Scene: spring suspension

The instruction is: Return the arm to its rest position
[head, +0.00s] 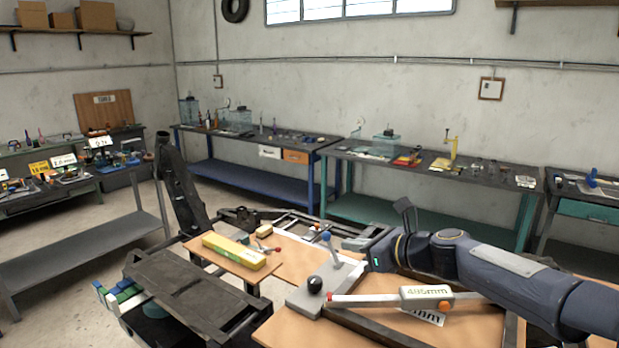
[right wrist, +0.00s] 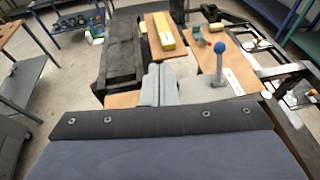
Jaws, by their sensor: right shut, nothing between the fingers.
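My right arm comes in from the right in the head view and reaches over the workbench. Its gripper (head: 367,250) is at the arm's left end, empty, above and beside the grey base plate (head: 312,297). In the right wrist view the shut gripper (right wrist: 161,70) shows at the middle, over the bench. The blue-ball lever (head: 331,250) stands upright on the plate, left of the gripper, and also shows in the right wrist view (right wrist: 219,60). A black knob (head: 314,284) sits on the plate. My left gripper is not in view.
A rod with a 485mm label (head: 427,292) lies below my right forearm. A yellow-green box (head: 234,251) lies on the wooden board. A dark slab (head: 190,290) is at the front left. Benches (head: 258,142) line the back wall. Open floor lies to the left.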

